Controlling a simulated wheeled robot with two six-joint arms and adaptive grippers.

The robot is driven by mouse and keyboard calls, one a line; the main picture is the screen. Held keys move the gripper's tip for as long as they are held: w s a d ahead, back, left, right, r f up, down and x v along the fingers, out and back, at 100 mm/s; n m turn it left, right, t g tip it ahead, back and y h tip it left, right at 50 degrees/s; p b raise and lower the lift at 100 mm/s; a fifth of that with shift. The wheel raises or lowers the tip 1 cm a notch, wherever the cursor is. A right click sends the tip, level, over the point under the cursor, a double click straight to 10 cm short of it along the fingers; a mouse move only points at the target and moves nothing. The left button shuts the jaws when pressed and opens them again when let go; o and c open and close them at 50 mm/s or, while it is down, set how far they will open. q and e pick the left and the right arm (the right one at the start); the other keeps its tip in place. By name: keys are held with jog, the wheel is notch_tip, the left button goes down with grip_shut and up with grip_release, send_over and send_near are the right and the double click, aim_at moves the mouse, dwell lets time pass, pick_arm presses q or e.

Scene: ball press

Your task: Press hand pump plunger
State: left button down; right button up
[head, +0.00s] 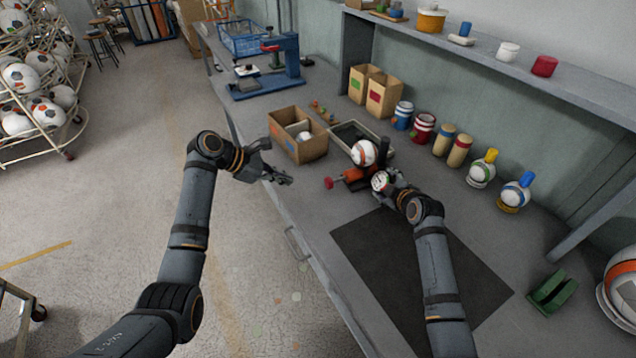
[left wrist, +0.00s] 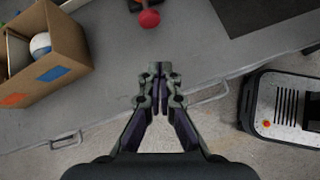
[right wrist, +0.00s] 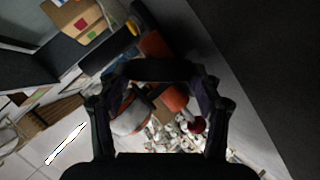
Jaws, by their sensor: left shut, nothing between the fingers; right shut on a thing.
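The hand pump (head: 357,176) is orange-red and black and sits on the bench. Its red plunger knob (head: 329,183) points left toward my left gripper (head: 284,179). The knob also shows at the top of the left wrist view (left wrist: 149,18), beyond the fingertips (left wrist: 160,72). My left gripper is shut and empty near the bench's front edge, apart from the knob. My right gripper (head: 380,180) is shut on the pump body; its fingers partly hide the grip. A white and orange ball (head: 365,152) is at the pump; it shows in the right wrist view (right wrist: 130,114).
An open cardboard box (head: 298,150) with a white ball stands left of the pump, close to my left gripper. A grey tray (head: 385,150) lies behind the pump. A dark mat (head: 375,260) lies in front. Jars and small balls line the back of the bench.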

pick_arm(q)
jog(key=n, duration=0.2)
jog(key=r+n+y, duration=0.1)
jog(key=shift+s+a+n, duration=0.2)
jog(key=shift+a+n, duration=0.1)
send_near(327, 187)
notch_tip(327, 187, down, 4)
jog(key=shift+s+f, duration=0.1)
jog(key=shift+w+d, duration=0.3)
jog(key=shift+d, duration=0.3)
jog(key=shift+w+d, duration=0.3)
jog(key=shift+d, duration=0.25)
jog(key=shift+w+d, duration=0.3)
jog(key=shift+d, duration=0.3)
jog(key=d, duration=0.1)
jog(key=w+d, duration=0.1)
jog(key=d, duration=0.1)
jog(key=w+d, duration=0.1)
jog(key=shift+w+d, duration=0.2)
jog(key=shift+d, duration=0.2)
